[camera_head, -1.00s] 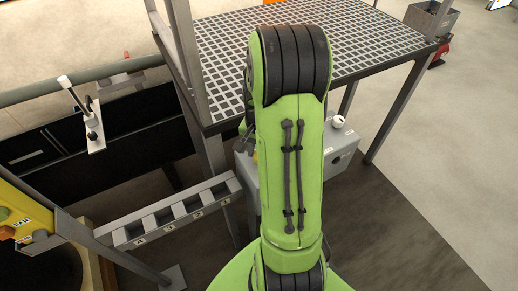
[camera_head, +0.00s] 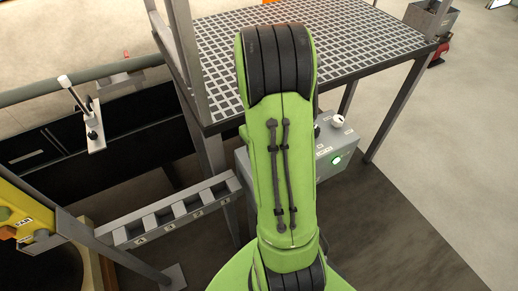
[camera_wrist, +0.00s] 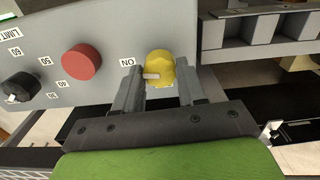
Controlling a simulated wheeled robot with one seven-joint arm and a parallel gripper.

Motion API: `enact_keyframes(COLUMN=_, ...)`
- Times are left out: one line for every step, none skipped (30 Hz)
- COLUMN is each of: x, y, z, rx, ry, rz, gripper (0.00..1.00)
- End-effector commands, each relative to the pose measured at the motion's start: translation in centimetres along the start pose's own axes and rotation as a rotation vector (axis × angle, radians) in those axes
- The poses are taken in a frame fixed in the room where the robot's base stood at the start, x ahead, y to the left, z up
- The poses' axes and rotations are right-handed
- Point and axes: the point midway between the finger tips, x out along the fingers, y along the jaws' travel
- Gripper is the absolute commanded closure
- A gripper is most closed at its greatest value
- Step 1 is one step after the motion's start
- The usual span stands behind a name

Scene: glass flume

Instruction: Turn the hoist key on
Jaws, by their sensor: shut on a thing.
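The yellow hoist key (camera_wrist: 158,64) is on the grey control box panel in the wrist view, beside an "ON" label (camera_wrist: 127,62). A pale bar on the key points toward the label side. My gripper (camera_wrist: 157,82) is shut on the key, one finger on each side. In the head view my green arm hides the gripper and key.
A red button (camera_wrist: 82,62) and a black dial (camera_wrist: 20,87) with numbers are on the same panel. A grating platform (camera_head: 370,45) stands behind the box. A slotted grey rack (camera_head: 180,212) is left of my arm. Floor at the right is clear.

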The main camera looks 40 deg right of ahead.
Motion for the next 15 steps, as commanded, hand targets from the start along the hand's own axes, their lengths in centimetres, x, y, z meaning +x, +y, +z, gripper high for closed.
enact_keyframes(x=-0.12, y=0.02, z=-0.14, rx=-0.028, ry=0.005, rz=0.001, gripper=0.90)
enact_keyframes(x=-0.12, y=0.01, z=-0.15, rx=-0.044, ry=0.005, rz=0.001, gripper=0.90)
enact_keyframes(x=-0.12, y=0.02, z=-0.15, rx=-0.064, ry=0.005, rz=0.001, gripper=0.90)
enact_keyframes(x=-0.12, y=0.02, z=-0.15, rx=-0.077, ry=0.005, rz=0.001, gripper=0.90)
enact_keyframes(x=-0.12, y=0.03, z=-0.14, rx=-0.089, ry=0.005, rz=0.002, gripper=0.90)
enact_keyframes(x=-0.12, y=0.03, z=-0.14, rx=-0.104, ry=0.005, rz=0.002, gripper=0.90)
enact_keyframes(x=-0.12, y=0.04, z=-0.14, rx=-0.114, ry=0.005, rz=0.002, gripper=0.90)
enact_keyframes(x=-0.12, y=0.05, z=-0.14, rx=-0.123, ry=0.005, rz=0.002, gripper=0.90)
enact_keyframes(x=-0.12, y=0.05, z=-0.14, rx=-0.133, ry=0.005, rz=0.002, gripper=0.90)
enact_keyframes(x=-0.12, y=0.06, z=-0.14, rx=-0.139, ry=0.005, rz=0.002, gripper=0.90)
enact_keyframes(x=-0.12, y=0.06, z=-0.14, rx=-0.145, ry=0.005, rz=0.002, gripper=0.90)
enact_keyframes(x=-0.12, y=0.07, z=-0.14, rx=-0.151, ry=0.005, rz=0.002, gripper=0.90)
enact_keyframes(x=-0.12, y=0.07, z=-0.14, rx=-0.155, ry=0.005, rz=0.002, gripper=0.90)
enact_keyframes(x=-0.12, y=0.07, z=-0.14, rx=-0.158, ry=0.005, rz=0.002, gripper=0.90)
enact_keyframes(x=-0.12, y=0.07, z=-0.15, rx=-0.161, ry=0.005, rz=0.002, gripper=0.90)
